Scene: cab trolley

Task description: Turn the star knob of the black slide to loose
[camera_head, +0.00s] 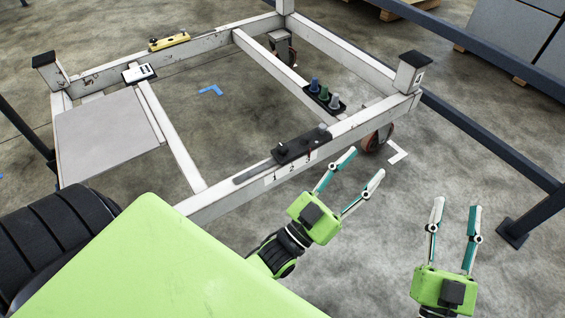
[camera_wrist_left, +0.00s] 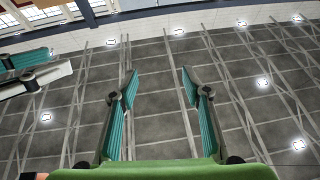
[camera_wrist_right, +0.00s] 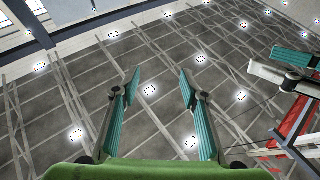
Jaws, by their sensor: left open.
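The black slide (camera_head: 300,146) sits on the near white rail of the trolley, above a white label strip with the numbers 1, 2 and 3. A dark knob (camera_head: 282,149) stands on its left part and a small greyish piece on its right end; I cannot tell the knob's star shape or its setting. My left gripper (camera_head: 364,166) is open and empty, just right of the slide and apart from it. Its spread fingers show in the left wrist view (camera_wrist_left: 156,78). My right gripper (camera_head: 456,206) is open and empty, farther right over the floor. Neither wrist view shows the slide.
A black holder with blue, green and grey knobs (camera_head: 324,94) sits on the crossbar. A yellow level (camera_head: 169,41) lies on the far rail, a white device (camera_head: 139,73) at left. A corner post (camera_head: 411,73) rises beyond my left gripper. Floor around my right gripper is clear.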

